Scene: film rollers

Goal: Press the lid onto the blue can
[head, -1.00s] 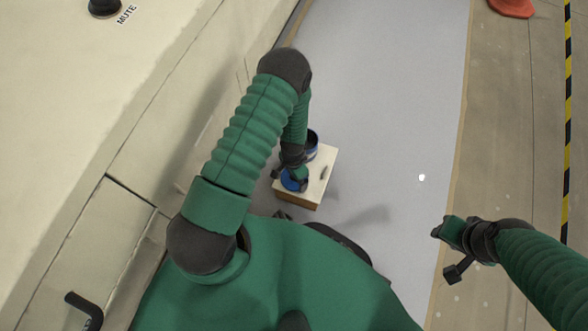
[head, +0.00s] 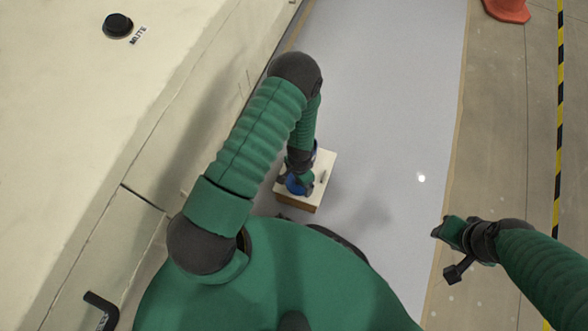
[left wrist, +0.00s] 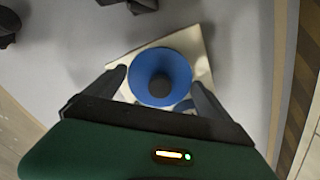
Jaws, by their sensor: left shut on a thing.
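The blue lid (head: 296,187), a disc with a dark round middle, shows in the left wrist view (left wrist: 143,70) between the fingers of my left gripper (left wrist: 160,84). In the head view this gripper (head: 302,182) is shut on the lid over the near part of a small box. The blue can (head: 314,150) stands at the box's far side, mostly hidden behind my left wrist. A bit of blue shows below the lid in the wrist view; I cannot tell whether it is the can. My right gripper (head: 446,254) is open and empty, far to the right.
The box (head: 326,163) has a pale top with a dark slot and brown sides, and stands on a grey floor strip (head: 390,90). A cream cabinet (head: 90,120) with a black button runs along the left. An orange cone (head: 507,10) is far right. The grey strip right of the box is clear.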

